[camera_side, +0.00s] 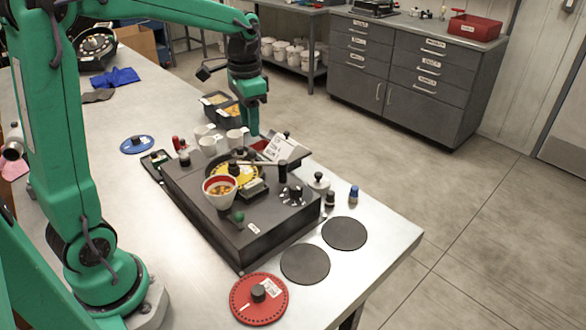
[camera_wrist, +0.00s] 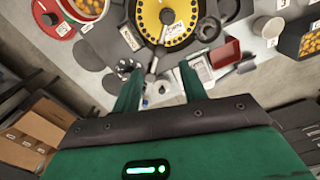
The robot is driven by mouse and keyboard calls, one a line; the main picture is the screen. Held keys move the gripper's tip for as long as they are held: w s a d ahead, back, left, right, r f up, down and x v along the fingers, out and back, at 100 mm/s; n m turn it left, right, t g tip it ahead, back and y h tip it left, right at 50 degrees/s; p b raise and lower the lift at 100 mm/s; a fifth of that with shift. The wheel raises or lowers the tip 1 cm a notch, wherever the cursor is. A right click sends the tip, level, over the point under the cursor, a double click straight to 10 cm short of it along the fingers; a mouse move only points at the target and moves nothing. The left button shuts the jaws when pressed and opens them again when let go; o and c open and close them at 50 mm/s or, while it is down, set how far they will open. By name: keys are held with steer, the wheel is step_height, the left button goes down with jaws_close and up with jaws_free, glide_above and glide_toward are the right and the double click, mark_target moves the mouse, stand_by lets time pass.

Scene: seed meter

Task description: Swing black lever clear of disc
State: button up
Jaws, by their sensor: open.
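The black box of the seed meter (camera_side: 252,228) stands on the bench with a yellow disc (camera_side: 244,177) on its top. The black lever (camera_side: 284,173) reaches from over the disc toward the right, with an upright dark handle at its end. In the wrist view the yellow disc (camera_wrist: 181,37) is at the top, and the lever (camera_wrist: 152,74) runs down from it toward the space between my fingers. My gripper (camera_side: 254,130) is open and empty, pointing down above the far side of the box. In the wrist view its fingertips (camera_wrist: 158,72) are apart; contact with the lever cannot be told.
A red-rimmed seed cup (camera_side: 221,197) stands beside the disc, and a black dial (camera_side: 292,194) lies near the lever handle. White cups (camera_side: 208,146) and a lettered card (camera_side: 282,147) stand behind. A red disc (camera_side: 245,307) and dark round pads (camera_side: 305,264) lie in front.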

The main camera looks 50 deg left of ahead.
mark_target(252, 150)
steer(key=shift+f, duration=3.6)
jaws_close()
